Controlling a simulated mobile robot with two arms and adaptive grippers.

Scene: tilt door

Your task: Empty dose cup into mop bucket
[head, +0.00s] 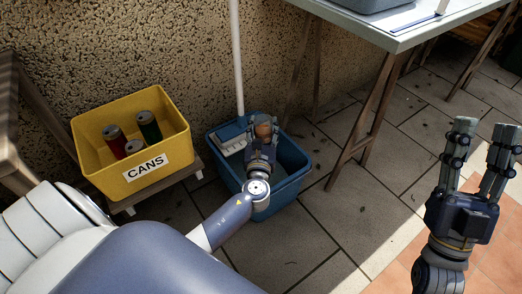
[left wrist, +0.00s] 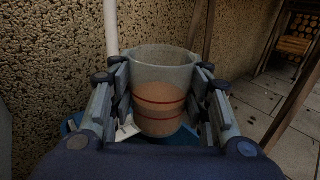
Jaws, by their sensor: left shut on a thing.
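My left gripper (head: 262,138) is over the blue mop bucket (head: 294,158) and is shut on the dose cup (head: 264,127). In the left wrist view the dose cup (left wrist: 160,92) is see-through with red rings and holds a brownish content. It stands between the fingers of the left gripper (left wrist: 160,100) and looks roughly upright. The bucket's blue rim (left wrist: 75,123) shows below it. The bucket's inside is partly hidden by my arm. My right gripper (head: 481,155) is open and empty at the right of the head view, away from the bucket.
A white mop pole (head: 236,55) rises from the bucket's back left. A yellow CANS bin (head: 105,165) with several cans stands left of the bucket on a low wooden stand. A table (head: 397,38) stands at the back right. Open tiled floor lies between bucket and right gripper.

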